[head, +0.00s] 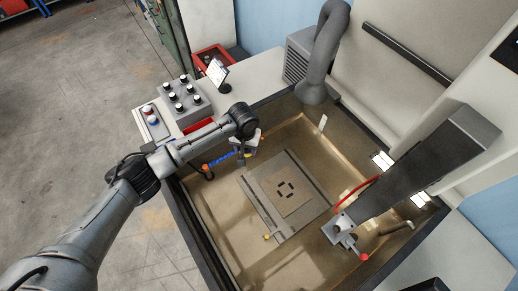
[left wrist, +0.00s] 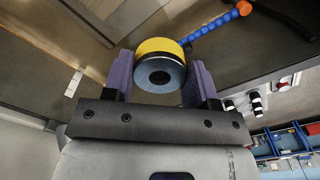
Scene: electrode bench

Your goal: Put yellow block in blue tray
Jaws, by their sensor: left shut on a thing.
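My left gripper (head: 246,152) is over the back left part of the sunken tank, beside the blue segmented hose. In the left wrist view its two purple fingers (left wrist: 159,75) are shut on a round yellow block (left wrist: 158,45) with a dark grey face and a hole in it. In the head view the block is mostly hidden, with only a little yellow showing at the gripper. I cannot make out a blue tray for certain; blue bins (left wrist: 288,143) show at the lower right of the left wrist view. My right gripper is not in view.
The tank holds a flat plate (head: 279,192) with a dark cross pattern. A machine head (head: 425,165) with a red cable overhangs its right side.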

